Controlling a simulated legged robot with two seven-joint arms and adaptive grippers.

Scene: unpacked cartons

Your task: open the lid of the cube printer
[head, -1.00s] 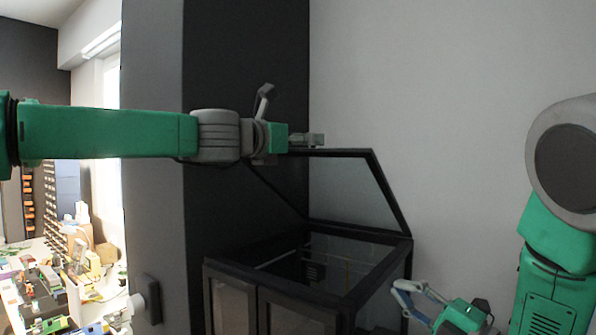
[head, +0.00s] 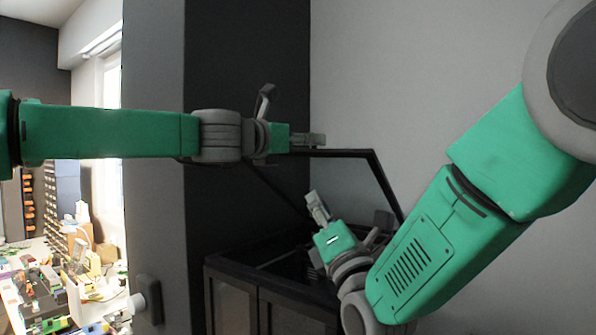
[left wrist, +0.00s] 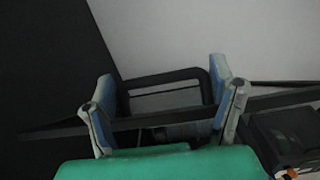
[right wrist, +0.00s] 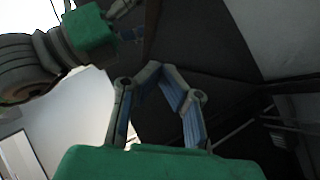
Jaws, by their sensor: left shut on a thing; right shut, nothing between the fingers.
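The cube printer (head: 232,296) is a dark box with glassy front panels at the lower middle of the head view. Its lid (head: 386,184) is a dark frame with a clear pane, tilted up well above the box. My left gripper (head: 310,140) is at the lid's upper edge, shut on it; the lid's frame also crosses between the fingers in the left wrist view (left wrist: 163,88). My right gripper (head: 317,206) is shut and empty, in front of the raised lid and above the box. Its fingertips meet in the right wrist view (right wrist: 160,70). My right arm hides part of the printer and lid.
A dark wall panel (head: 245,130) stands behind and left of the printer, with a pale wall (head: 450,80) to the right. A cluttered table (head: 50,300) is at the far lower left.

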